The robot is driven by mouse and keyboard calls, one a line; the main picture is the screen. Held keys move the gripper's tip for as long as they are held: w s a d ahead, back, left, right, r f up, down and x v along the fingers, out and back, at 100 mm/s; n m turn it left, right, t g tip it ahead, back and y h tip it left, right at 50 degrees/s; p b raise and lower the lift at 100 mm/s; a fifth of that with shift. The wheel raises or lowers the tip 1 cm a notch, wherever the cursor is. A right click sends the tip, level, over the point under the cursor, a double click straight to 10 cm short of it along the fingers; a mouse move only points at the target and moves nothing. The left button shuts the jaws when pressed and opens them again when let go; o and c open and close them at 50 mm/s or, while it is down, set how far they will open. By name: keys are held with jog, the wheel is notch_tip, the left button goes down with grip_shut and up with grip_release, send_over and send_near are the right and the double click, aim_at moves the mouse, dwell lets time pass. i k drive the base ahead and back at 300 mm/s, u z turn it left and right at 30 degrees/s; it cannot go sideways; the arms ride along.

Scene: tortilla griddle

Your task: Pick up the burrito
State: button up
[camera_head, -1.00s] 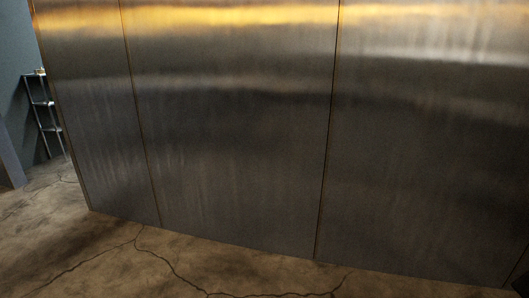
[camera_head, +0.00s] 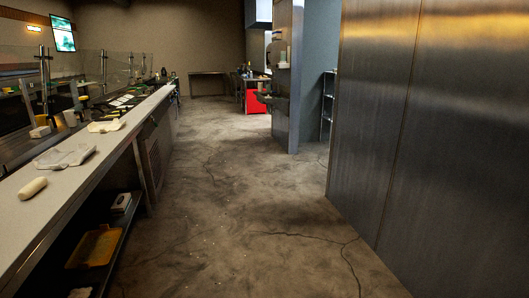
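A burrito (camera_head: 33,188), pale and roll-shaped, lies on the white counter (camera_head: 20,228) at the left, near the counter's front part. It lies apart from the white cloth or wrapper behind it. My gripper does not show in this view, so its state is not visible.
A crumpled white cloth or wrapper (camera_head: 65,156) and another one (camera_head: 104,126) lie farther along the counter. A shelf below holds a yellow tray (camera_head: 95,247). A metal wall (camera_head: 430,130) stands at the right. The cracked floor (camera_head: 230,210) between is open. A red box (camera_head: 256,101) is far back.

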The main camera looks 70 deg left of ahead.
aim_at(31, 190)
jog(key=u, duration=2.75)
jog(key=i, duration=2.6)
jog(key=u, duration=3)
